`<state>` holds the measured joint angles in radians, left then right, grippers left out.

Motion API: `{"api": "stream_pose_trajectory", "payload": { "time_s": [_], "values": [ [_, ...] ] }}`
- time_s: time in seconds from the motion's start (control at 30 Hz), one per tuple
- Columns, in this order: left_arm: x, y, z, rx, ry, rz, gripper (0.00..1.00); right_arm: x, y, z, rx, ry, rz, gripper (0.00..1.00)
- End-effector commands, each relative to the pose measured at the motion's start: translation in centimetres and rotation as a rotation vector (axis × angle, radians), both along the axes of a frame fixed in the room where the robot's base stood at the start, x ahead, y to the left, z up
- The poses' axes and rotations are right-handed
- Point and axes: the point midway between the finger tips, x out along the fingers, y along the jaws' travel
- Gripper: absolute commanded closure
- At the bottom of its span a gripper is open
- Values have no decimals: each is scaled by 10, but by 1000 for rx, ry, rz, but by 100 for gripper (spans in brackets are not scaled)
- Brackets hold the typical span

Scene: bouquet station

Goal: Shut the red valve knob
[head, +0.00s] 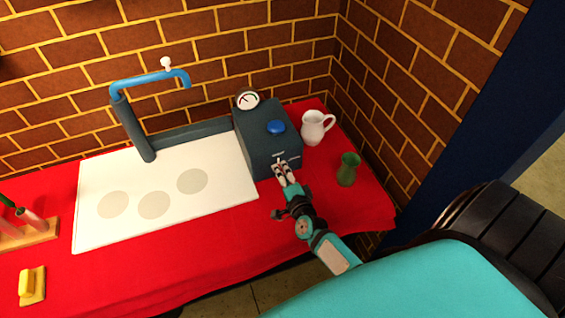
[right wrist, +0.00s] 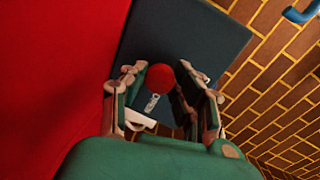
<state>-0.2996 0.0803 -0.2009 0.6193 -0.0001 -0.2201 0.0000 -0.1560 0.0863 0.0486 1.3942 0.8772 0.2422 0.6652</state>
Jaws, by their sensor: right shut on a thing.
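The red valve knob (right wrist: 160,77) shows in the right wrist view as a round red piece on the front of the dark grey box (right wrist: 190,30). My right gripper (right wrist: 162,86) has its fingers on both sides of the knob and is shut on it. A small white piece (right wrist: 152,103) shows just below the knob. In the head view my right gripper (head: 282,166) is at the front face of the dark grey box (head: 258,142), and the knob is hidden there. My left gripper is in neither view.
The box carries a blue button (head: 276,127) and a gauge (head: 247,100). A white jug (head: 316,128) and a green vase (head: 347,170) stand right of it. A blue spout (head: 145,82) rises behind the white board (head: 160,215).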

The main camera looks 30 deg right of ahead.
Motion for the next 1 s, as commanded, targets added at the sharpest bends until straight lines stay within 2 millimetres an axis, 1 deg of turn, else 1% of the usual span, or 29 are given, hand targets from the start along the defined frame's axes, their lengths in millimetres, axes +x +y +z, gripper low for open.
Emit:
{"api": "stream_pose_trajectory", "payload": {
  "time_s": [0.33,0.37,0.53,0.57,0.83,0.93,1.0],
  "values": [
    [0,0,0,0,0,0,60,1,0,2,-6,-3,0,100],
    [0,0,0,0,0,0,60,1,0,2,-6,-3,0,71],
    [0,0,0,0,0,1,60,1,0,1,-5,-2,0,49],
    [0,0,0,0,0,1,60,1,0,1,-5,-2,0,47],
    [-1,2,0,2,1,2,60,-1,0,0,-3,0,1,47],
    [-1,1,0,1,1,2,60,-10,2,0,-2,1,0,47],
    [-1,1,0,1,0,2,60,-20,5,2,-2,2,0,47]
  ]
}}
